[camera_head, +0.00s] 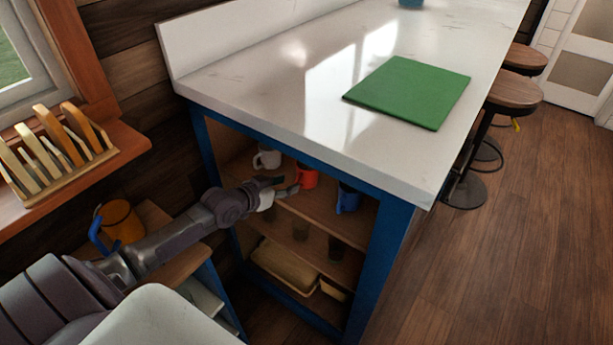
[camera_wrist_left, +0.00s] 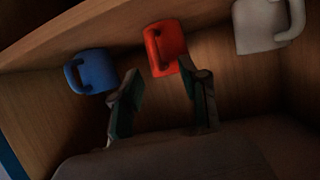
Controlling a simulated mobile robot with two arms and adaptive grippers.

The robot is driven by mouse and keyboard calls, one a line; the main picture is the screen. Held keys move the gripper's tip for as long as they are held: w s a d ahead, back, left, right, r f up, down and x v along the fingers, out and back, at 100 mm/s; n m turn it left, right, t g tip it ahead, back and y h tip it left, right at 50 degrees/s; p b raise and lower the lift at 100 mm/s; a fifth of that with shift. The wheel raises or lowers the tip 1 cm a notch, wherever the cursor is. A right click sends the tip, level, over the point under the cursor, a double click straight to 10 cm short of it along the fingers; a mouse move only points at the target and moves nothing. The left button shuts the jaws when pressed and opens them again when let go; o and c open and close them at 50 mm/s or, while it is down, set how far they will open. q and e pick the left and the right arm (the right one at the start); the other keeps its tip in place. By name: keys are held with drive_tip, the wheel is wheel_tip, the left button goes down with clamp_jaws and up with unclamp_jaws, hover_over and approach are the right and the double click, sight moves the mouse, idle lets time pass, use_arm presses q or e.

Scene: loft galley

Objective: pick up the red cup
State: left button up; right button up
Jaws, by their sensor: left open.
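The red cup (camera_head: 307,177) stands on the upper shelf inside the blue-framed counter, under the white top. My left gripper (camera_head: 286,187) reaches into this shelf from the left, close to the cup, and partly covers it in the head view. In the left wrist view the red cup (camera_wrist_left: 163,46) appears just beyond the two fingertips of my left gripper (camera_wrist_left: 161,77). The fingers are apart and there is nothing between them. My right gripper is not in view.
A white cup (camera_head: 267,158) and a blue cup (camera_head: 347,199) flank the red one on the shelf. Dark glasses (camera_head: 300,231) and a tan tray (camera_head: 283,264) are below. The countertop (camera_head: 250,85) overhangs the shelf; a green board (camera_head: 408,91) lies on it.

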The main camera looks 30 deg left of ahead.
sight(295, 181)
use_arm(q)
drive_tip(key=x, duration=0.5)
drive_tip(key=shift+s, duration=0.1)
drive_tip(key=shift+s, duration=0.1)
clamp_jaws()
